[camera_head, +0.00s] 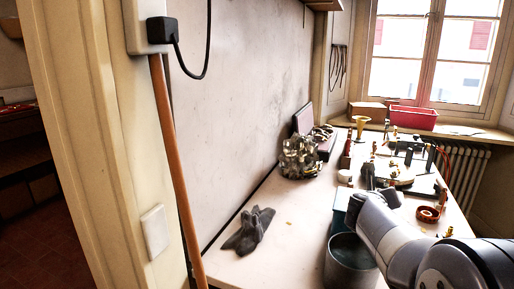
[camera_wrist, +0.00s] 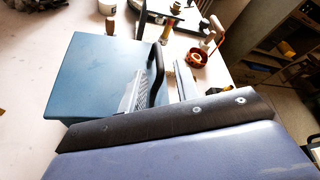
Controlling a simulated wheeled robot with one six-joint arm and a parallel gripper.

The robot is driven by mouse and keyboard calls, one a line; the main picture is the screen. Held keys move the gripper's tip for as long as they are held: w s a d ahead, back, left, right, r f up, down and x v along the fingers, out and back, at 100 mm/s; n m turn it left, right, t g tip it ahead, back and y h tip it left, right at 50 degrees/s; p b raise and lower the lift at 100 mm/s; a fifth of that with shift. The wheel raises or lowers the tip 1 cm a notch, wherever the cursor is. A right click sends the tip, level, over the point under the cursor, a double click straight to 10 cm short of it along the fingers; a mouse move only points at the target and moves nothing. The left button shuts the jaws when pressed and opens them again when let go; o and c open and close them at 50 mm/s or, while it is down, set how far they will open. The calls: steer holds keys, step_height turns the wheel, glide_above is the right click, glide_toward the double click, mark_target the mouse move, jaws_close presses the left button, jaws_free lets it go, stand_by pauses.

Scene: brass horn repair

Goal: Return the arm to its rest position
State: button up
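My arm (camera_head: 409,240) reaches in from the lower right over the workbench (camera_head: 268,267), bent and extended toward the bench's middle. In the wrist view my gripper (camera_wrist: 166,80) has its two fingers apart, over the right side of a teal flat-topped box (camera_wrist: 88,75). A black curved strip shows beside the left finger; I cannot tell whether it is part of the gripper. Nothing is clearly clamped between the fingers. In the head view the fingertips are mostly hidden by the arm and clutter.
A dark round bin (camera_head: 349,266) stands close left of my arm. An orange-red ring (camera_head: 428,214) lies right of it. Dark gloves (camera_head: 249,231) and a pile of metal parts (camera_head: 299,158) lie along the wall. A red planter (camera_head: 413,118) is on the sill. The front-left bench is mostly clear.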

steer(key=shift+w+d+r+n, duration=0.1)
steer(key=shift+w+d+n, duration=0.1)
steer(key=shift+w, duration=0.3)
steer(key=shift+w+d+r+n, duration=0.1)
steer(key=shift+w+d, duration=0.1)
steer(key=shift+w, duration=0.25)
steer(key=a+r+n+h, duration=0.1)
steer(key=r, duration=0.1)
steer(key=w+a+r+n+h+p, duration=0.1)
steer(key=a+r+n, duration=0.1)
steer(key=w+a+n+t+h+p, duration=0.1)
steer(key=w+a+n+t, duration=0.1)
steer(key=a+n, duration=0.5)
steer(key=w+a+n+t+h+p, duration=0.2)
steer(key=w+a+n+t, duration=0.1)
steer(key=a+n, duration=0.4)
steer(key=shift+w+a+r+n, duration=0.4)
steer(key=shift+w+n, duration=0.15)
steer(key=shift+n, duration=0.55)
steer(key=shift+r, duration=0.15)
